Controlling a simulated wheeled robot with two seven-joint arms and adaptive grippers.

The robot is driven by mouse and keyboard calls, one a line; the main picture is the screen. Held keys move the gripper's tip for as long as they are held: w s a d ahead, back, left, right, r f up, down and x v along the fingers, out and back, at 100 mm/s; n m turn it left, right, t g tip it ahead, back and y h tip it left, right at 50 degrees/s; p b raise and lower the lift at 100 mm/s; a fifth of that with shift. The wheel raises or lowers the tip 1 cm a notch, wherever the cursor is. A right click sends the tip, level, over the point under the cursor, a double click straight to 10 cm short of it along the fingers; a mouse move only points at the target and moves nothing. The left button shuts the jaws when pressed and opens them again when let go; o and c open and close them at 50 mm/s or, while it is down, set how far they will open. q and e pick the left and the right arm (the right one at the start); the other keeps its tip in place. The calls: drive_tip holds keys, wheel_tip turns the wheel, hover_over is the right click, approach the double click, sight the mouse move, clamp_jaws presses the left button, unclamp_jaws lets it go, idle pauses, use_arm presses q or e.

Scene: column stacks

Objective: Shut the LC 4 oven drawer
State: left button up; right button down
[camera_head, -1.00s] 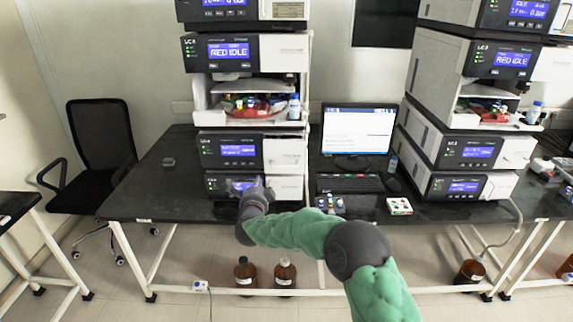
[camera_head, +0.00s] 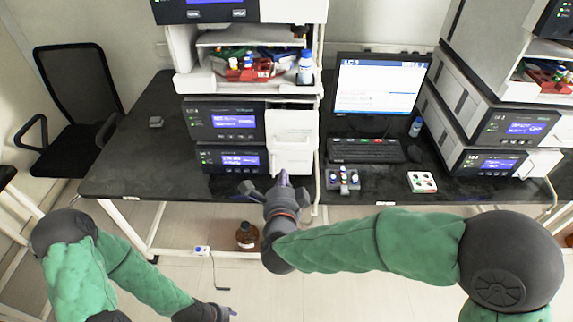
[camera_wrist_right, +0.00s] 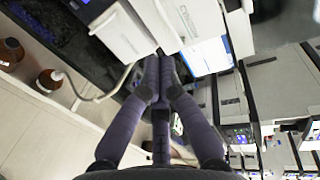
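The left instrument stack carries two low units with blue displays, the upper (camera_head: 223,121) and the lower (camera_head: 229,159); their labels look like LC 4 but are small. At their right are white fronts, an upper one (camera_head: 292,121) that seems to stick out and a lower one (camera_head: 292,161). White fronts also show in the right wrist view (camera_wrist_right: 124,36). My right gripper (camera_head: 283,179) is just below and in front of the lower white front, its fingers together with nothing seen between them; contact is unclear. My left gripper (camera_head: 229,311) is low at the bottom edge, its fingers unclear.
A monitor (camera_head: 378,90), keyboard (camera_head: 364,150) and small trays (camera_head: 422,182) stand right of the stack. A second stack (camera_head: 500,125) is farther right. The bench (camera_head: 135,165) left of the stack is mostly clear.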

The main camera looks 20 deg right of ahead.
drive_tip(key=b, duration=0.3)
approach(285, 137)
wheel_tip(285, 137, down, 2)
drive_tip(key=w, duration=0.2)
drive_tip(key=shift+w+d+b, duration=0.25)
drive_tip(key=shift+w+b, duration=0.05)
drive_tip(key=shift+w, duration=0.15)
drive_tip(key=w, duration=0.2)
drive_tip(key=w+d+b, duration=0.1)
drive_tip(key=w, duration=0.1)
drive_tip(key=shift+w+d+r, duration=0.15)
drive_tip(key=shift+w+d, duration=0.05)
drive_tip(key=shift+w, duration=0.1)
